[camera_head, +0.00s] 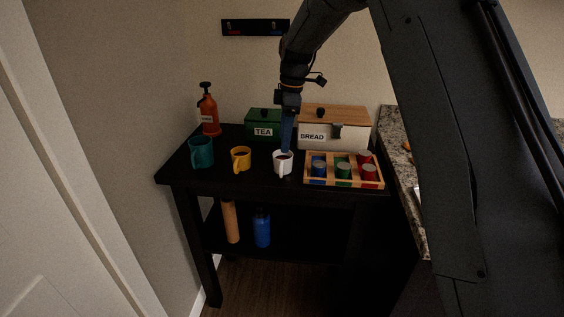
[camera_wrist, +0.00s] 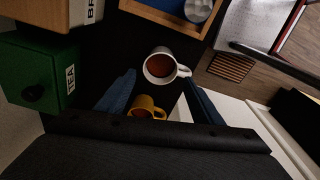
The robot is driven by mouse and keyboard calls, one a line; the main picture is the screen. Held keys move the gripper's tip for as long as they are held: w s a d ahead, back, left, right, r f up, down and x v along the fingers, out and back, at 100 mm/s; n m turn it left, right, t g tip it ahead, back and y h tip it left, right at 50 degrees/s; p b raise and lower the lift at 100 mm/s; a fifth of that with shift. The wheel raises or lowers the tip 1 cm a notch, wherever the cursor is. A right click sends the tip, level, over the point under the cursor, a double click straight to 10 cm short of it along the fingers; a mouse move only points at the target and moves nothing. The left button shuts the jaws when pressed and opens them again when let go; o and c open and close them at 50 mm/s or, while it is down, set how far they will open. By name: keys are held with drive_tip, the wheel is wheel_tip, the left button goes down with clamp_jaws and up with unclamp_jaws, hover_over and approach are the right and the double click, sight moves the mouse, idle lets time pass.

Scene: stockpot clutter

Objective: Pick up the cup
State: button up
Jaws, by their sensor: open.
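Three cups stand on the black table: a teal cup (camera_head: 201,153), a yellow cup (camera_head: 240,159) and a white cup (camera_head: 281,168). My gripper (camera_head: 287,147) points down, with its blue fingers at the white cup's rim in the head view. Whether they touch it I cannot tell. In the wrist view, the white cup (camera_wrist: 148,73) holds a brown-red content and its handle points right. It lies just beyond the open, empty fingertips (camera_wrist: 160,78). The yellow cup (camera_wrist: 142,102) shows between the fingers, partly hidden by the gripper body.
A wooden tray (camera_head: 343,183) with several coloured cans is close right of the white cup. A bread box (camera_head: 322,140) and green tea box (camera_head: 263,118) stand behind. An orange pump bottle (camera_head: 208,112) is at back left. A granite counter (camera_head: 397,150) is at right.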

sight(282, 156)
drive_tip(key=shift+f+p, duration=0.6)
drive_tip(key=shift+f, duration=0.85)
drive_tip(key=shift+a+f+p, duration=0.2)
drive_tip(key=shift+f+p, duration=0.35)
drive_tip(key=shift+f, duration=0.65)
drive_tip(key=shift+a+f+p, duration=0.2)
drive_tip(key=shift+f+p, duration=0.35)
drive_tip(key=shift+f, duration=0.6)
drive_tip(key=shift+c, duration=0.5)
drive_tip(key=c, duration=0.8)
drive_tip(key=shift+c, duration=0.2)
drive_tip(key=shift+r, duration=0.15)
